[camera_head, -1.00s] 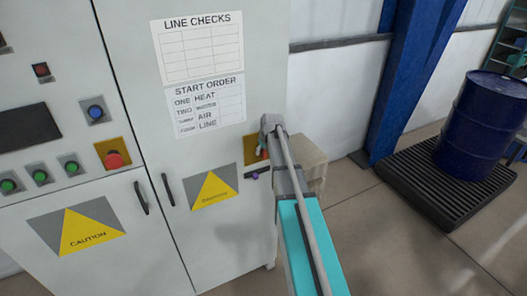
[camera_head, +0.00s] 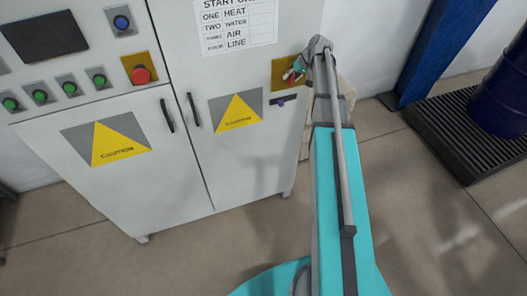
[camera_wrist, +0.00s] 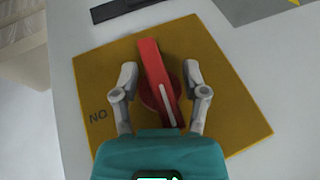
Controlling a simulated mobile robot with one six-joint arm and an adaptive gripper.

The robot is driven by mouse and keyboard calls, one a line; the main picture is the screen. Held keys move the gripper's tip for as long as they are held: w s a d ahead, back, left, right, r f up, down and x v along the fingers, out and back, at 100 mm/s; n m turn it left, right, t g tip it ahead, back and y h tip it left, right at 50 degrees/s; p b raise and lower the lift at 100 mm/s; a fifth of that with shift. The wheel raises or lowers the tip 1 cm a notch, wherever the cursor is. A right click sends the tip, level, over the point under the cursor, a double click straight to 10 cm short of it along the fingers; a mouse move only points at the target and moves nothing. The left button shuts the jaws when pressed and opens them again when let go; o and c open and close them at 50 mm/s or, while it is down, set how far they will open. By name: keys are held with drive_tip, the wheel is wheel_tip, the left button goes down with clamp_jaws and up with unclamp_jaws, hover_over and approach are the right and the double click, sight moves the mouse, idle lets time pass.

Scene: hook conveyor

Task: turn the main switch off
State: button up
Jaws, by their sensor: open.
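The main switch (camera_wrist: 157,82) is a red rotary handle with a white stripe on a yellow-brown plate (camera_wrist: 230,112) in the wrist view. The handle stands nearly along the view, leaning slightly. My gripper (camera_wrist: 160,78) is open, with one grey finger on each side of the handle and gaps visible on both sides. The letters "NO" show on the plate at the left. In the head view the plate (camera_head: 279,72) is on the right cabinet door, and my gripper (camera_head: 297,72) is at it; the arm hides part of the switch.
A red push button (camera_head: 140,74), a blue button (camera_head: 121,22) and several green buttons (camera_head: 65,90) are on the left cabinet. Door handles (camera_head: 193,111) stick out. A dark pallet (camera_head: 465,135) with a blue drum (camera_head: 505,95) stands at right.

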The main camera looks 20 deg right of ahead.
drive_tip(key=shift+d+f+m+y+b, duration=0.1)
drive_tip(key=shift+m+y+b, duration=0.2)
drive_tip(key=shift+y+b, duration=0.75)
drive_tip(key=shift+r+y+p, duration=0.3)
drive_tip(key=shift+y+p, duration=0.05)
drive_tip(key=p+v, duration=1.1)
drive_tip(key=v, duration=0.3)
drive_tip(key=s+a+f+g+h+b, duration=0.2)
drive_tip(key=s+a+f+b, duration=0.5)
drive_tip(key=a+f+b, duration=0.4)
drive_tip(key=s+a+f+g+h+b, duration=0.2)
drive_tip(key=s+a+f+h+b, duration=0.1)
drive_tip(key=s+a+f+b, duration=0.5)
drive_tip(key=a+f+b, duration=0.3)
drive_tip(key=a+f, duration=0.4)
drive_tip(key=shift+s+a+n, duration=0.35)
drive_tip(key=shift+n, duration=0.05)
drive_tip(key=s+a+h, duration=0.2)
drive_tip(key=s+a, duration=0.2)
drive_tip(key=s, duration=0.2)
drive_tip(key=shift+g, duration=0.3)
